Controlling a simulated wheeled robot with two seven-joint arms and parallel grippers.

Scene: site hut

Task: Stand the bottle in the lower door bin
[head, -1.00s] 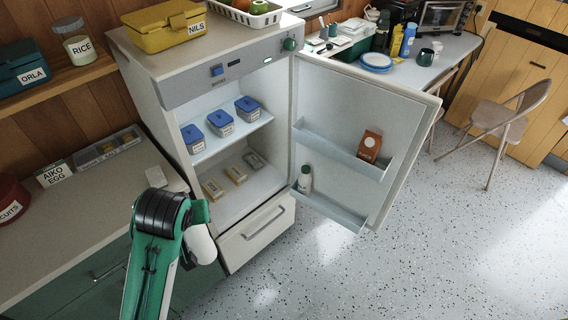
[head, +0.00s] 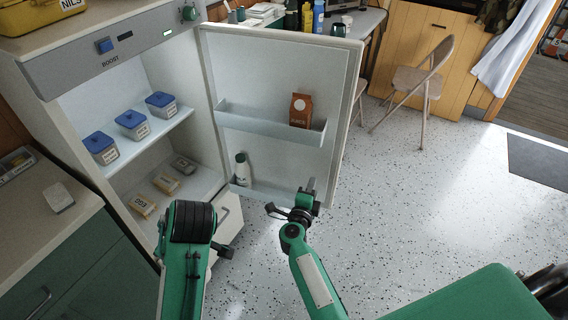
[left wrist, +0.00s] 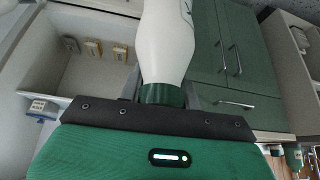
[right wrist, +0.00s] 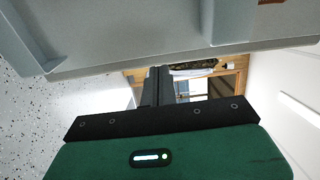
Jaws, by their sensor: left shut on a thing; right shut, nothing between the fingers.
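My left gripper (left wrist: 163,95) is shut on a white bottle (left wrist: 166,42) at its dark green cap end; the body points away from the gripper. In the head view my left arm hides this bottle, low in front of the fridge. The lower door bin (head: 270,193) is on the inside of the open fridge door (head: 285,90). Another white bottle (head: 243,170), with a dark cap, stands at that bin's left end. My right gripper (head: 309,190) is shut and empty at the bin's right end, in front of the door; I cannot tell if it touches.
The upper door bin (head: 250,122) holds a brown juice carton (head: 300,110). Blue-lidded tubs (head: 131,124) stand on the fridge shelf, with small packs (head: 167,183) below. A counter (head: 45,215) is at the left. Open floor (head: 430,190) lies right of the door.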

